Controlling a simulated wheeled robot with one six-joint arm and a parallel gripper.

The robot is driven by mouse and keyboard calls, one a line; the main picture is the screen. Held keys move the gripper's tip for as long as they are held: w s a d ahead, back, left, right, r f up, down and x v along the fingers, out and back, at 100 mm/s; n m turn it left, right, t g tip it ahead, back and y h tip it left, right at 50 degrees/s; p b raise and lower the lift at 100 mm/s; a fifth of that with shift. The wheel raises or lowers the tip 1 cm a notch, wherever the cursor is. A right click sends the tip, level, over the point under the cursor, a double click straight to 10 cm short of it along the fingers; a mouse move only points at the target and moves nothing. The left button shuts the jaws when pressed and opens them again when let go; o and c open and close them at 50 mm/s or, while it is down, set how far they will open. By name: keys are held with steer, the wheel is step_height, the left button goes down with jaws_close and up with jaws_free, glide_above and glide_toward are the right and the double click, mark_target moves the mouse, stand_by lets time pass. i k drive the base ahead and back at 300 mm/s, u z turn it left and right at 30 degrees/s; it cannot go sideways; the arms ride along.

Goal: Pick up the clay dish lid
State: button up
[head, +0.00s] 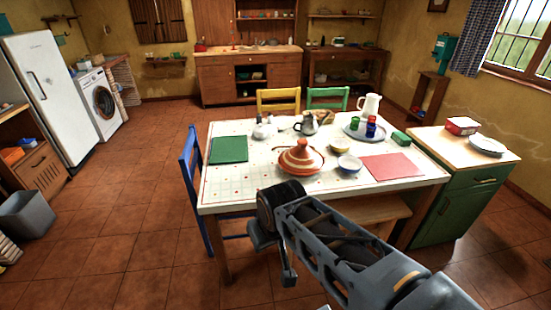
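The clay dish lid (300,153) is an orange-red cone with pale stripes and a knob on top. It sits upright, seemingly on a wide striped clay base, near the middle of the white table (240,188). My gripper (273,258) is at the table's front edge, in front of the lid and apart from it. Its two dark fingers point down with a gap between them, and nothing shows between them. My arm hides part of the table's front edge.
Close by on the table are a patterned bowl (349,164), a metal pot (307,124), a tray with colored cups (364,133), a white pitcher (370,106), a green mat (228,149) and a red mat (392,166). Chairs and a green cabinet (459,205) flank the table.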

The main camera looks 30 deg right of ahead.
mark_target(301, 158)
steer(key=u, duration=0.05)
steer(key=i, duration=1.65)
